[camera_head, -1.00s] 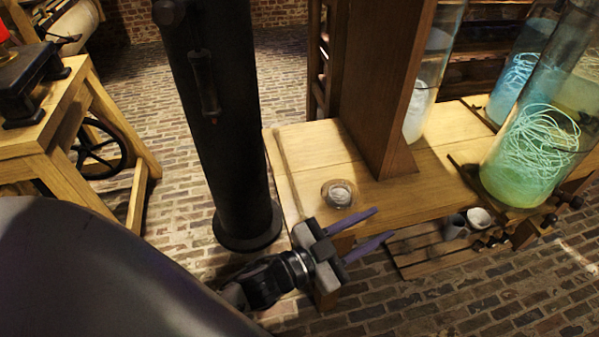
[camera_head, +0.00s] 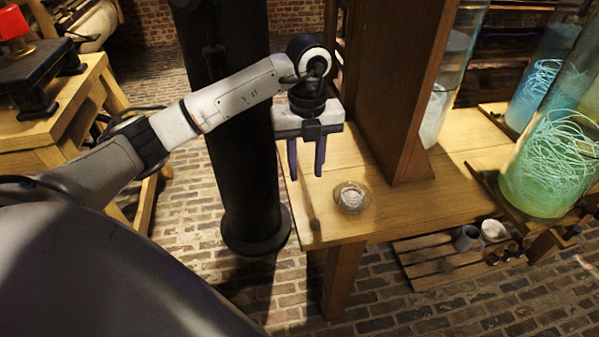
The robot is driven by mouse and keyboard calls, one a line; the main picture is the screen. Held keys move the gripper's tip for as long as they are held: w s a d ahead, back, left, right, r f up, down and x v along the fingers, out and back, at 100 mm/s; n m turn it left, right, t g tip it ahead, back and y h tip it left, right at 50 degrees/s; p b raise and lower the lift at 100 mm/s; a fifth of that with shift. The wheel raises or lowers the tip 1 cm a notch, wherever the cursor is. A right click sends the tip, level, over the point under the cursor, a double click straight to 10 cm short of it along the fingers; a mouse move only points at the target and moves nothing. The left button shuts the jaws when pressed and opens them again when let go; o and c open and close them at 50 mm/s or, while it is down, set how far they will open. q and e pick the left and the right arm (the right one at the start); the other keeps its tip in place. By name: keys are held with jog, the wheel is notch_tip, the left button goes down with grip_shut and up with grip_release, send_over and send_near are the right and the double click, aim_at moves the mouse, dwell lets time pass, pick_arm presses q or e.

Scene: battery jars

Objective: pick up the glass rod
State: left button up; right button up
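A thin, faint streak (camera_head: 312,218) lies along the left end of the wooden bench top (camera_head: 400,215). It may be the glass rod, but I cannot tell it clearly from a shadow or groove. My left gripper (camera_head: 306,174) points down over this left end, its two purple fingers apart with nothing seen between them. The fingertips appear just beyond the streak's near part in the picture. I cannot tell their height above the bench. My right gripper is not in view.
A small round glass dish (camera_head: 352,197) sits right of the gripper. A wooden post (camera_head: 400,110) rises behind it. Tall glass jars (camera_head: 550,165) with glowing coils stand at right. A dark column (camera_head: 240,170) stands left of the bench. A low slatted rack (camera_head: 440,262) holds small cups.

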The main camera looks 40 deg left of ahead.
aim_at(309, 201)
pick_arm(q)
notch_tip(309, 201, down, 4)
jog(key=shift+d+r, duration=0.1)
jog(key=f, duration=0.3)
jog(key=d+f, duration=0.1)
jog(key=f, duration=0.1)
jog(key=shift+f, duration=0.15)
grip_shut()
